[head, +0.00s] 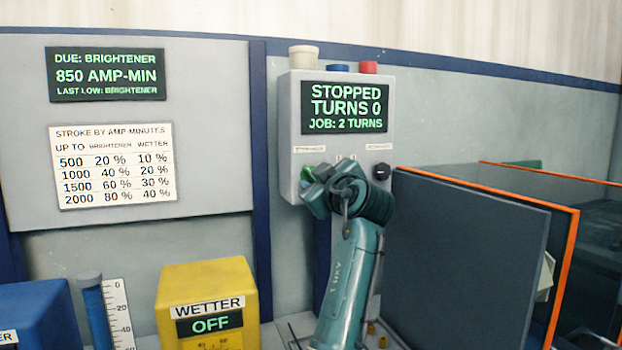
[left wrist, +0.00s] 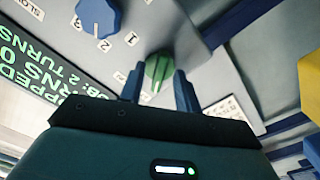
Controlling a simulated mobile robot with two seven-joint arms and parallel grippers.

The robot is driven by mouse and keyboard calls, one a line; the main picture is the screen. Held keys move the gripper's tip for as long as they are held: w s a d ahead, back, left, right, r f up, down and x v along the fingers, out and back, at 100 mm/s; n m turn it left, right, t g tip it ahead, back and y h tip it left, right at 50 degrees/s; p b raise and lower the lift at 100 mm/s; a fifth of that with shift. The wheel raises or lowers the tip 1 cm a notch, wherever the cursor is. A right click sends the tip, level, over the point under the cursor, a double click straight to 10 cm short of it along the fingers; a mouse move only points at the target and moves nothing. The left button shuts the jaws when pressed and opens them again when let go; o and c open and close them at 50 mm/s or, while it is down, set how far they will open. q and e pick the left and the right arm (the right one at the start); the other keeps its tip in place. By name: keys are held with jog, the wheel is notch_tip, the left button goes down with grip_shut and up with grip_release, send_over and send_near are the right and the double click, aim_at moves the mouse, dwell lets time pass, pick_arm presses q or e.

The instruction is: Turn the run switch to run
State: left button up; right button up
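The control box (head: 287,120) on the wall has a display (head: 345,107) reading STOPPED, TURNS 0, JOB: 2 TURNS. A green knob (head: 308,174) sits at the box's lower left. It also shows in the left wrist view (left wrist: 158,68), where it has a pale pointer line. My left gripper (head: 318,188) is at the box's lower front. My wrist hides part of the box's lower face. My right gripper is out of view.
A blue numbered dial (left wrist: 98,17) is near the green knob. A dark panel (head: 460,255) and orange-edged tank walls (head: 572,270) stand right. A yellow WETTER unit (head: 207,277) reads OFF.

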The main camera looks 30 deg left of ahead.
pick_arm(q)
jog(key=shift+w+a, duration=0.1)
dwell(0.3)
grip_shut()
